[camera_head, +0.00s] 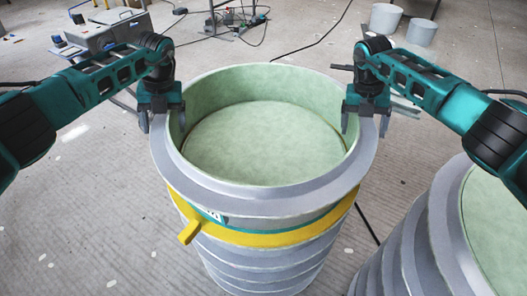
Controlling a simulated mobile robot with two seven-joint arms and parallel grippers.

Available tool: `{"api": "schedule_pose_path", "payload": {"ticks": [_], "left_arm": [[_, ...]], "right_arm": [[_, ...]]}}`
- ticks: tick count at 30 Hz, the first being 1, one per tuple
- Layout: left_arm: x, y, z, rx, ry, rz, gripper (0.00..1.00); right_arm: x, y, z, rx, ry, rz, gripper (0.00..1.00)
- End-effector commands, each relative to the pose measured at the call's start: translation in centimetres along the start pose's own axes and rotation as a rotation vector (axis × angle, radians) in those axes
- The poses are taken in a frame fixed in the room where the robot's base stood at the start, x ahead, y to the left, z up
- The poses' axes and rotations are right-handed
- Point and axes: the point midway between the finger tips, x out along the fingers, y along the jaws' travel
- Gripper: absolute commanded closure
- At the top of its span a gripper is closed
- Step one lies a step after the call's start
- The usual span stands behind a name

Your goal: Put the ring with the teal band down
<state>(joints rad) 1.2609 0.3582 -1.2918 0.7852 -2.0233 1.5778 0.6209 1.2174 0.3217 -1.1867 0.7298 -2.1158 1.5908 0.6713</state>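The ring (265,200) is a wide grey mould ring with a pale green inside. It sits upright at the top of a grey ribbed stack in the middle of the view, and its teal band (290,226) shows low on the front, with a small white-lettered mark. My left gripper (163,121) straddles the ring's left rim, one finger outside and one inside, spread wider than the rim. My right gripper (365,124) straddles the right rim the same way. Both look open; finger contact is unclear. The seat under the ring is hidden.
A yellow band with a projecting handle (189,232) wraps the stack just below the teal band. Another grey ribbed mould (420,245) stands at lower right. Grey cases (102,30) and cables lie at the back left; pale buckets (385,18) stand at the back right.

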Motion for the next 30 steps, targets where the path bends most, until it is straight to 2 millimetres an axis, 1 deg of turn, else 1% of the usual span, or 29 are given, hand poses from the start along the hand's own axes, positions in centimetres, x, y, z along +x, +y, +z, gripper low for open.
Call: {"api": "schedule_pose_path", "payload": {"ticks": [8,11,14,21,24,27,30], "left_arm": [[-0.1,0.2,0.1,-0.003,-0.002,0.003,0.14],[-0.7,0.2,0.1,-0.003,-0.003,0.003,0.14],[-2.0,0.2,0.2,-0.003,-0.005,0.002,0.14],[-7.2,0.1,0.2,-0.003,-0.006,0.002,0.14],[-9.1,0.1,0.1,-0.002,-0.004,0.002,0.14],[-10.6,0.1,0.1,-0.002,-0.003,0.002,0.14],[-11.5,0.1,0.1,-0.002,-0.002,0.003,0.14]], "right_arm": [[0.1,-0.1,0.0,-0.001,0.001,-0.005,0.08],[0.1,-0.2,0.0,-0.002,0.001,-0.006,0.08],[0.1,-0.2,0.0,-0.002,0.002,-0.007,0.08],[0.1,-0.2,0.0,-0.002,0.001,-0.007,0.08],[0.1,-0.2,0.0,-0.002,0.001,-0.007,0.08],[0.1,-0.2,0.0,-0.002,0.001,-0.007,0.08],[0.1,-0.2,0.0,-0.002,0.001,-0.007,0.08]]}}
